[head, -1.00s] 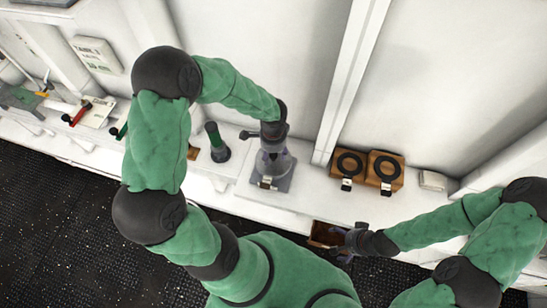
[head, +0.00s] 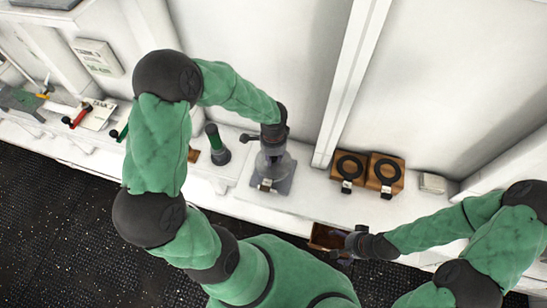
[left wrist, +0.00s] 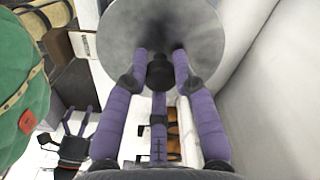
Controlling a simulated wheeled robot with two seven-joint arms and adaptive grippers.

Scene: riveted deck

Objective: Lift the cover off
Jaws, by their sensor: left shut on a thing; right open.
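The cover shows in the left wrist view as a round grey disc (left wrist: 130,35) with a dark knob (left wrist: 160,72) at its middle. My left gripper (left wrist: 160,68) is shut on this knob, its purple fingers around it. In the head view my left gripper (head: 272,142) is over a grey device (head: 283,183) with a small light tag on its front, standing on the white ledge. My right gripper (head: 352,243) is open, beside a brown open box.
The brown open box (head: 322,238) is at the ledge's front. The wall is close behind.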

